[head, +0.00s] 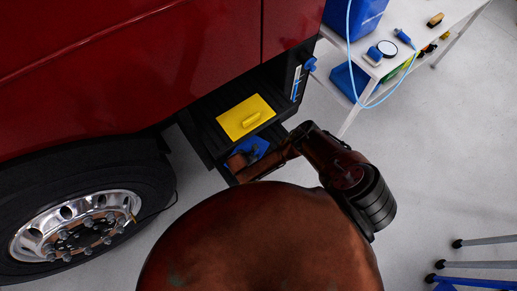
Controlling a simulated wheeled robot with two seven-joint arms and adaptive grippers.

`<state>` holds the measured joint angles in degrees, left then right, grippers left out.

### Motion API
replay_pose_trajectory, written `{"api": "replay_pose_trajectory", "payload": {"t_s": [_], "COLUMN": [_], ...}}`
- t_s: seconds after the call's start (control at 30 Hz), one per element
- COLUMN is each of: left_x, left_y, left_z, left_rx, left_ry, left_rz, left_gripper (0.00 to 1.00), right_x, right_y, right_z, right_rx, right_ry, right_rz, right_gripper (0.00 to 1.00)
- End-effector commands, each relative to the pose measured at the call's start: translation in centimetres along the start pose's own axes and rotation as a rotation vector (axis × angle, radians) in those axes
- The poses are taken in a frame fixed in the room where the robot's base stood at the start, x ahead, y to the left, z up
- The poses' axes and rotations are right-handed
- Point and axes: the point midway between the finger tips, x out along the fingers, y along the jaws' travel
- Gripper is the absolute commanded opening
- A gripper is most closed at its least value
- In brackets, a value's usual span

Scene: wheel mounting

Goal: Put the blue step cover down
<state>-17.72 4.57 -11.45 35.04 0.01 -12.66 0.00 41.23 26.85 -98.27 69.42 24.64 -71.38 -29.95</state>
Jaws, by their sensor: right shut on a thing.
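The blue step cover (261,143) shows in the head view at the lower step, just below the yellow cover. Only part of it is in sight. My right arm comes in from the right, and its gripper (247,157) is shut on the blue step cover. The gripper and arm hide much of the cover. I cannot tell whether the cover touches the step under it. My left gripper is not in view.
A yellow cover (246,117) with a raised handle lies on the dark upper step (205,123). The red truck (130,60) and its wheel (75,228) stand at left. A white workbench (395,66) with tools and blue bins is at upper right.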

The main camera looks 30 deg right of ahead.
Motion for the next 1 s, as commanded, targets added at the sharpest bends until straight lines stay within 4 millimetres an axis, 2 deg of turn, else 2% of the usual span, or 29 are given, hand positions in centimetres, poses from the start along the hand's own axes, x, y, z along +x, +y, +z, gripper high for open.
{"api": "replay_pose_trajectory", "payload": {"t_s": [0.03,0.1,0.3,0.47,0.53,0.67,1.0], "left_x": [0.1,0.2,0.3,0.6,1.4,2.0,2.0], "left_y": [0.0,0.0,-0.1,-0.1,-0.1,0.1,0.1], "left_z": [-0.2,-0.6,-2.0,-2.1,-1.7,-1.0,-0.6], "left_rx": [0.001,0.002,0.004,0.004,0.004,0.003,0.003], "left_ry": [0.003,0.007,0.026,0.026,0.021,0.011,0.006], "left_rz": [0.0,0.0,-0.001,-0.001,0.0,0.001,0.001], "left_gripper": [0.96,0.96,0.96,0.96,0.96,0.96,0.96], "right_x": [0.6,1.2,2.0,3.5,4.8,6.0,6.2], "right_y": [0.1,0.1,0.3,0.3,0.2,0.2,0.3], "right_z": [1.0,1.9,3.1,5.4,3.9,3.1,3.0], "right_rx": [0.0,0.0,-0.004,-0.001,-0.007,-0.005,-0.003], "right_ry": [-0.004,-0.002,-0.001,-0.004,0.001,-0.001,0.0], "right_rz": [0.001,0.002,0.003,0.002,0.002,0.002,0.003], "right_gripper": [0.0,0.0,0.0,0.0,0.0,0.0,0.0]}}
